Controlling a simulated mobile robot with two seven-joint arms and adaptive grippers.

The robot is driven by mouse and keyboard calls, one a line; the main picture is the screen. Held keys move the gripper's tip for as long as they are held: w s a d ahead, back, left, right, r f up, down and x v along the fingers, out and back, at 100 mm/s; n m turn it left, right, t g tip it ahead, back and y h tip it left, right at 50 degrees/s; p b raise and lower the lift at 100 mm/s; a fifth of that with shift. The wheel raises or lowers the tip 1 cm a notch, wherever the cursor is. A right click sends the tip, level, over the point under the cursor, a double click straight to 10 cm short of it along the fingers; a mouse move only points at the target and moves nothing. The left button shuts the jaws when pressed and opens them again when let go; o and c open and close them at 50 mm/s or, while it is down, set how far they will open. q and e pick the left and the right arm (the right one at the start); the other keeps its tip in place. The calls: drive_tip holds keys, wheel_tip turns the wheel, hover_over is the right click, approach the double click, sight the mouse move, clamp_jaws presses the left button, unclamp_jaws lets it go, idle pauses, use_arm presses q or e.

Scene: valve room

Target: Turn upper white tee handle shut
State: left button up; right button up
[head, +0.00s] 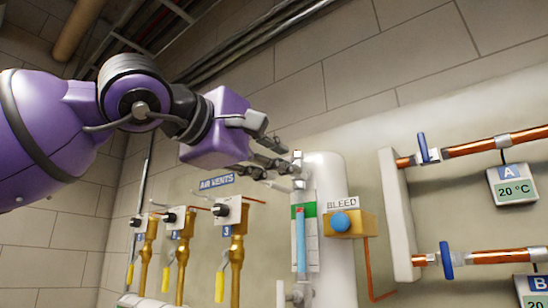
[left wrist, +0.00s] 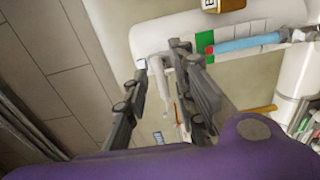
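The upper white tee handle (head: 281,186) is at the top fitting of the sight glass (head: 300,240), on the left side of the white cylinder. My left gripper (head: 272,160) reaches to it from the upper left and partly hides it. In the left wrist view the pale handle (left wrist: 166,82) lies between the two fingers of my left gripper (left wrist: 163,62). The fingers stand apart, with gaps visible beside the handle; whether either touches it I cannot tell. A lower white fitting (head: 299,293) shows at the bottom of the sight glass. My right gripper is not in view.
The white cylinder (head: 333,265) carries a brass bleed block with a blue knob (head: 340,222). Several brass air vents (head: 237,250) with yellow levers stand to the left. Copper pipes with blue handles (head: 446,260) run at the right. Bare wall lies above the cylinder.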

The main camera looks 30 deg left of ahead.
use_arm(q)
drive_tip(key=shift+s, duration=0.1)
drive_tip(key=s+a, duration=0.1)
drive_tip(key=s, duration=1.1)
drive_tip(key=shift+w, duration=0.1)
idle(0.5)
